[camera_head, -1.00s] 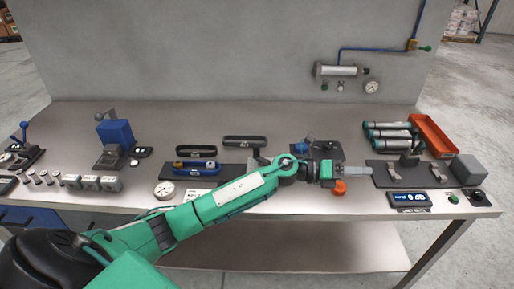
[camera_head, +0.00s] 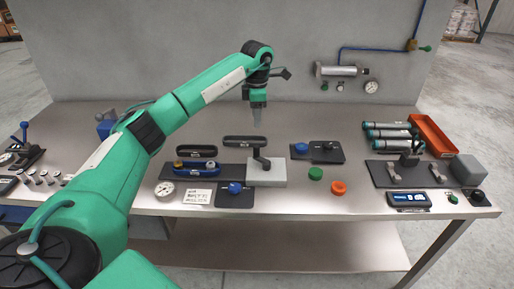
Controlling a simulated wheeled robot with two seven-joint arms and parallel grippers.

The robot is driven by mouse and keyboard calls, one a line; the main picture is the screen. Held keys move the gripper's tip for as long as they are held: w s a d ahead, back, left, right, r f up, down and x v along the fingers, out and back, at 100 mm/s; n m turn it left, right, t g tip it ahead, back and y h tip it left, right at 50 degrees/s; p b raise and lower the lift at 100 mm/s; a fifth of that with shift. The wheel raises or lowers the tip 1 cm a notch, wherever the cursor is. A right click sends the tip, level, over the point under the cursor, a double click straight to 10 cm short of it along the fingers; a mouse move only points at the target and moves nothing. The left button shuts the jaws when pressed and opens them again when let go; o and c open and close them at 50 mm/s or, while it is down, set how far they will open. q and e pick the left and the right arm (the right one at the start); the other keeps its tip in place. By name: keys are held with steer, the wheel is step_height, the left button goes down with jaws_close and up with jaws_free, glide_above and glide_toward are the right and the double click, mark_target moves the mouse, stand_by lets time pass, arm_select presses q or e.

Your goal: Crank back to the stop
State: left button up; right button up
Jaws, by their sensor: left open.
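My left gripper (camera_head: 257,118) points down in the air over the back middle of the bench, with nothing seen between its fingers. Its two fingers overlap from this side, so the gap is hard to see. Below it a dark crank-like arm (camera_head: 262,160) stands on a light grey block (camera_head: 268,177); the gripper is apart from it. Another dark handle (camera_head: 413,158) stands on the black fixture plate (camera_head: 384,179) at the right. I cannot tell from the picture which one is the task's crank. My right gripper is not in view.
A black bar (camera_head: 244,141) lies behind the block. Blue knobs (camera_head: 235,188) (camera_head: 301,148) sit on dark plates. Grey-teal cylinders (camera_head: 386,134) lie beside an orange tray (camera_head: 431,134). The back wall is close behind.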

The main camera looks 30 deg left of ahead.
mark_target(257, 146)
arm_select(q)
step_height(257, 146, down, 14)
steer(key=p, duration=0.3)
steer(key=shift+r, duration=0.2)
steer(key=shift+c, duration=0.4)
jaws_close()
